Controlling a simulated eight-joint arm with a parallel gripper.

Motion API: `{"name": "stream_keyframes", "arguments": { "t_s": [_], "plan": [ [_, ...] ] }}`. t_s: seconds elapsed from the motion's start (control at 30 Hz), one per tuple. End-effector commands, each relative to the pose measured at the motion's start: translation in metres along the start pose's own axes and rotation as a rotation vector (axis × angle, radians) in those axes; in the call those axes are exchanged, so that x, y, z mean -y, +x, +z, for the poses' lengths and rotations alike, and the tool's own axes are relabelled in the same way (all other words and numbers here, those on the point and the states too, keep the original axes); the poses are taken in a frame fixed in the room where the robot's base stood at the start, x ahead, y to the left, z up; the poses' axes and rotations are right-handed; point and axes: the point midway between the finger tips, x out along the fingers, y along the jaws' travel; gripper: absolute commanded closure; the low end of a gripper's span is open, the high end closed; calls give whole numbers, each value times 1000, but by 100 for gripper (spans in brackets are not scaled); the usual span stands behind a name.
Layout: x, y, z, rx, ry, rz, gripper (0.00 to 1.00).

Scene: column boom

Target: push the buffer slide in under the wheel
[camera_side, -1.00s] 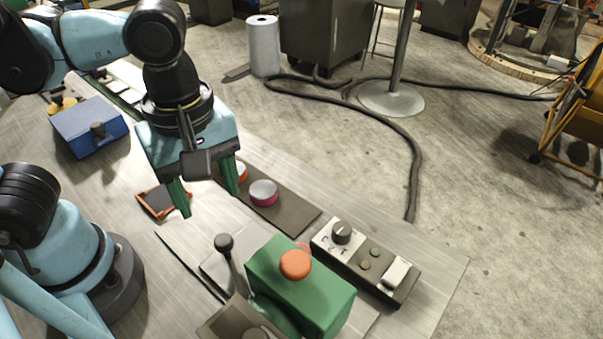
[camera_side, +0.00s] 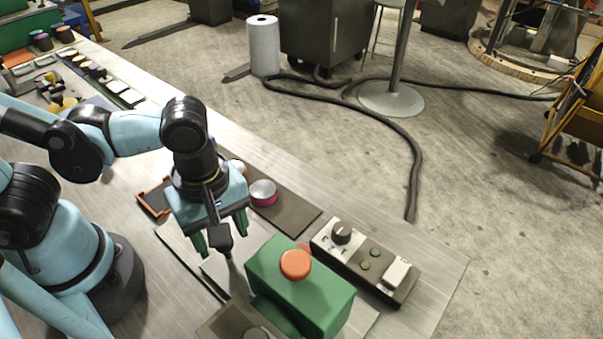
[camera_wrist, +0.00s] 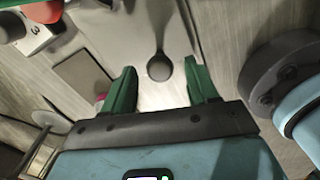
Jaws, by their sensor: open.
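The green machine housing (camera_side: 300,285) with an orange knob stands at the front right of the bench. Part of a round grey disc, perhaps the wheel, shows at its foot at the bottom edge (camera_side: 258,333). A lever with a black ball knob (camera_wrist: 159,67) rises from the pale plate beside the housing, apparently the buffer slide's handle. My gripper (camera_side: 222,240) is open and points down at the lever, left of the housing. In the wrist view the ball lies between the two green fingers, apart from both.
A control box (camera_side: 365,260) with a dial and switch stands right of the housing. A dark mat with a pink-sided round pad (camera_side: 263,192) lies behind my gripper. An orange-edged tray (camera_side: 154,198) is to the left. Bare bench lies at the front right.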

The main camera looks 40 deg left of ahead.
Motion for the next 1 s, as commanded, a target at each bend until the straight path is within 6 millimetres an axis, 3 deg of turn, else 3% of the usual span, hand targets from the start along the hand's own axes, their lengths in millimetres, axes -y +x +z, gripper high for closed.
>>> {"name": "stream_keyframes", "arguments": {
  "t_s": [0.43,0.8,1.0],
  "plan": [
    [0,5,0,0,0,0,42],
    [0,4,0,0,0,0,98],
    [0,4,0,0,0,-1,100]
  ]
}}
